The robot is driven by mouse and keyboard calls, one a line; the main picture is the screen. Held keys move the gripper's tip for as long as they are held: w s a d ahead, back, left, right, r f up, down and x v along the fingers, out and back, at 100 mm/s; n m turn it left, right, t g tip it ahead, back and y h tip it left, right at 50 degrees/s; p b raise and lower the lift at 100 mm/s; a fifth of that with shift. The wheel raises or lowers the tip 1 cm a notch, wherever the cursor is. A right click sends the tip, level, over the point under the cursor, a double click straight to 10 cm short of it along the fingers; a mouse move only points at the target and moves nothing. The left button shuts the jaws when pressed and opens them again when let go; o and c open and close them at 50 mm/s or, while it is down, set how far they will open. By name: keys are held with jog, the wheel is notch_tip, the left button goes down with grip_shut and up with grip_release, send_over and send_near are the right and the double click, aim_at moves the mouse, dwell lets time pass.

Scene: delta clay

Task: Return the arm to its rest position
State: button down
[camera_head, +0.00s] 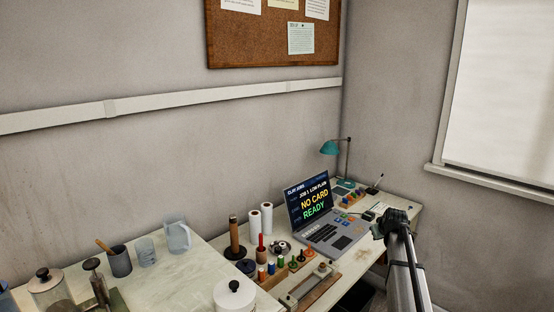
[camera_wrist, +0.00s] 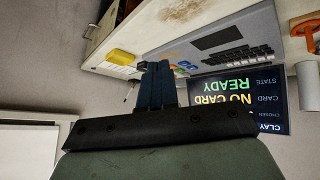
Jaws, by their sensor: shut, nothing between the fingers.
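My gripper (camera_head: 378,231) is at the end of my raised arm at the lower right of the head view, in front of the right part of the desk. In the wrist view its two dark blue fingers (camera_wrist: 157,70) are together, with nothing between them. A laptop-like console (camera_head: 318,215) stands on the desk left of my gripper, its screen reading "NO CARD" and "READY". The console's screen (camera_wrist: 238,100) also shows upside down in the wrist view, beyond the fingers. I cannot tell the exact gap between gripper and desk.
The desk (camera_head: 404,216) holds a teal lamp (camera_head: 330,147), white rolls (camera_head: 266,218) and several small coloured pieces. On the nearer left table are a pitcher (camera_head: 178,237), a dark cup (camera_head: 119,261) and a white lidded pot (camera_head: 234,296). A window (camera_head: 508,95) is in the right wall.

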jog(key=s+d+f+g, duration=0.1)
jog(key=s+d+f, duration=0.1)
jog(key=s+f, duration=0.35)
jog(key=s+a+f+g, duration=0.2)
jog(key=s+a+f, duration=0.2)
jog(key=s+f, duration=0.45)
jog(key=s+a+f+m+g+y, duration=0.15)
jog(key=s+a+f, duration=0.35)
jog(key=f, duration=0.6)
jog(key=s+a+f+g, duration=0.35)
jog(key=s+f, duration=0.25)
jog(key=f, duration=0.3)
jog(key=s+a+f+g, duration=0.2)
jog(key=s+a+f, duration=0.2)
jog(key=s, duration=0.9)
jog(key=s+a+f+g, duration=0.2)
jog(key=s+a+f, duration=0.1)
jog(key=s, duration=1)
jog(key=s+a+f+g, duration=0.3)
jog(key=s+a+f, duration=0.1)
jog(key=s, duration=0.9)
jog(key=shift+s+a+f, duration=0.3)
jog(key=shift+s+f, duration=0.05)
jog(key=shift+f, duration=0.2)
jog(key=shift+m, duration=0.25)
